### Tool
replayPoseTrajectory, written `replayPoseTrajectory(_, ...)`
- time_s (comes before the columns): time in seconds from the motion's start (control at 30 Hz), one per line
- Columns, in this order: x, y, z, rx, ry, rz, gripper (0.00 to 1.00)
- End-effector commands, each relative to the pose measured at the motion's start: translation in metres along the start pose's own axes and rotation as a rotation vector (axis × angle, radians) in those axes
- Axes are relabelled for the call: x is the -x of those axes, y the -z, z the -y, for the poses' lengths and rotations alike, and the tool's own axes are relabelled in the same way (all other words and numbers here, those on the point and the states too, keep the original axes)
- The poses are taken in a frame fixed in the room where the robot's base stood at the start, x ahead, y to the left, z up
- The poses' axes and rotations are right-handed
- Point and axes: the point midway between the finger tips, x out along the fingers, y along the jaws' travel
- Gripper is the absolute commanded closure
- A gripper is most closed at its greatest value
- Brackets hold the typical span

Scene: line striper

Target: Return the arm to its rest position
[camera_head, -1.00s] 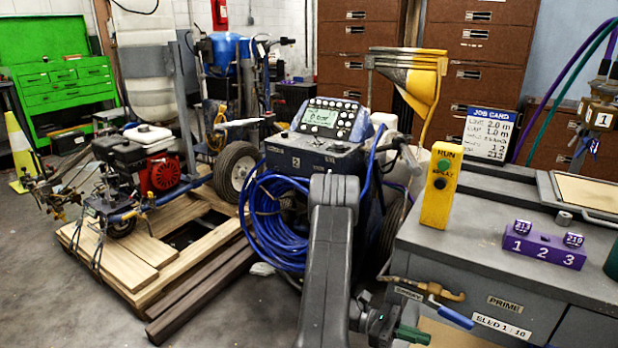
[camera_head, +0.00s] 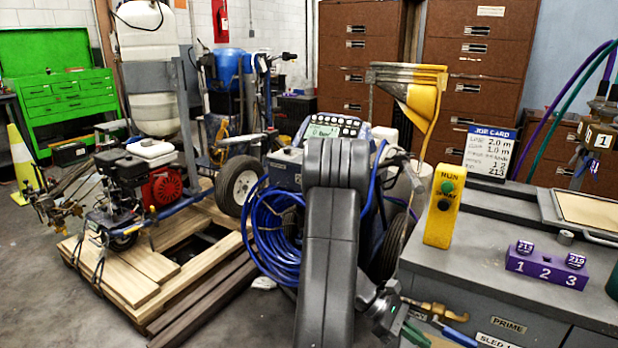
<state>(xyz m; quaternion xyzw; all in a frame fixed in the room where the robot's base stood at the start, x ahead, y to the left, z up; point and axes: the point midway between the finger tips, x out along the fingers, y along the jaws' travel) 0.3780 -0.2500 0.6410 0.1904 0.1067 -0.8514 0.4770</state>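My arm's grey link (camera_head: 328,250) rises through the lower middle of the view and stands in front of the line striper (camera_head: 285,170) and its blue hose coil (camera_head: 272,235). The end of my arm, with my gripper (camera_head: 388,308), shows as a dark shape low beside the grey bench. A green handle shows just below it. The fingers are too dark and small to tell whether they are open or shut, or whether anything is between them.
The grey bench (camera_head: 480,250) at the right carries a yellow RUN box (camera_head: 443,205), a job card (camera_head: 489,152) and a purple numbered block (camera_head: 545,265). Low on its front are valve handles, one blue (camera_head: 460,338). A wooden pallet (camera_head: 115,285) with an engine lies left. Floor is clear at lower left.

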Motion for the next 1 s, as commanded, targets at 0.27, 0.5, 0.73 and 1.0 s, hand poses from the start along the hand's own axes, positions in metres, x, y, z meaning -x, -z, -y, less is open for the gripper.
replayPoseTrajectory(0.27,0.018,-0.006,0.000,-0.005,-0.001,-0.258,1.00)
replayPoseTrajectory(0.5,0.045,0.008,-0.001,0.004,-0.004,-0.349,1.00)
replayPoseTrajectory(0.73,0.070,0.010,-0.001,0.000,-0.002,-0.346,1.00)
replayPoseTrajectory(1.0,0.077,0.008,0.000,-0.001,0.000,-0.346,1.00)
